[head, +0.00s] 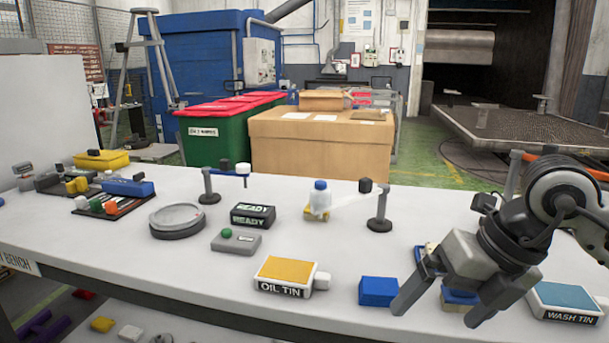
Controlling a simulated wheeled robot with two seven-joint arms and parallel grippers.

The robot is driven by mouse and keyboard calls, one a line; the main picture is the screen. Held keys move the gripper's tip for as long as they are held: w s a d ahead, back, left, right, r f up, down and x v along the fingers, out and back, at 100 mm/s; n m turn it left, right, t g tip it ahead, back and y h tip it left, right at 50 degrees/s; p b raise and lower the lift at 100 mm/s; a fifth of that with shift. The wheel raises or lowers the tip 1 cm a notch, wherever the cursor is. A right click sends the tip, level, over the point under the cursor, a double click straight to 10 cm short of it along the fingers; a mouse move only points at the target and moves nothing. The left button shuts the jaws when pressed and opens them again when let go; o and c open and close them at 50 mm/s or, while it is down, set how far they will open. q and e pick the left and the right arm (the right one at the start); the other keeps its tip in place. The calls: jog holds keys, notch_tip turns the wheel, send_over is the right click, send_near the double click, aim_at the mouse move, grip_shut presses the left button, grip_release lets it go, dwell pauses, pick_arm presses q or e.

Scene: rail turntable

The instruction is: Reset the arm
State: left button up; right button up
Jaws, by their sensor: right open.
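My right gripper (438,314) is open and empty, low over the front right of the bench, with its fingers pointing down toward the front edge. A dark post (380,208) with a black top stands behind and left of it; a pale arm reaches left from it toward a white bottle with a blue cap (320,198). I cannot tell whether they touch. A black READY block (253,216) and a grey box with a green button (236,241) sit between. My left gripper is out of view.
A round grey turntable (177,219) stands left of the button box. The yellow-topped oil tin (286,275) and a blue block (378,291) lie left of my gripper; the wash tin (566,301) lies right. Trays and blocks (110,203) crowd the far left.

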jog(key=s+a+r+g+y+p, duration=0.1)
jog(key=s+a+r+g+y, duration=0.1)
jog(key=s+a+y, duration=0.4)
jog(key=s+a+r+g+y, duration=0.2)
jog(key=a+y, duration=0.7)
jog(key=a, duration=0.2)
jog(key=w+d+f+m+t+h, duration=0.45)
jog(key=m+t, duration=0.55)
jog(key=m, duration=0.3)
jog(key=w+d+f+m+t+h, duration=0.45)
jog(key=m+t, duration=0.55)
jog(key=m, duration=0.3)
jog(key=s+d+f+m+g+h, duration=0.1)
jog(key=s+f+m+g+h, duration=0.1)
jog(key=f, duration=0.5)
jog(key=s+d+f+m+g+h+p, duration=0.1)
jog(key=s+f+m+g+h, duration=0.1)
jog(key=s+f, duration=0.4)
jog(key=s+d+f+m+g+h, duration=0.1)
jog(key=s+f+m+g+h, duration=0.1)
jog(key=f, duration=0.5)
jog(key=s+m+g, duration=0.1)
jog(key=s+m, duration=0.1)
jog(key=shift+d+f+m+g+h, duration=0.3)
jog(key=shift+d+f+h, duration=0.05)
jog(key=shift+d+h, duration=0.05)
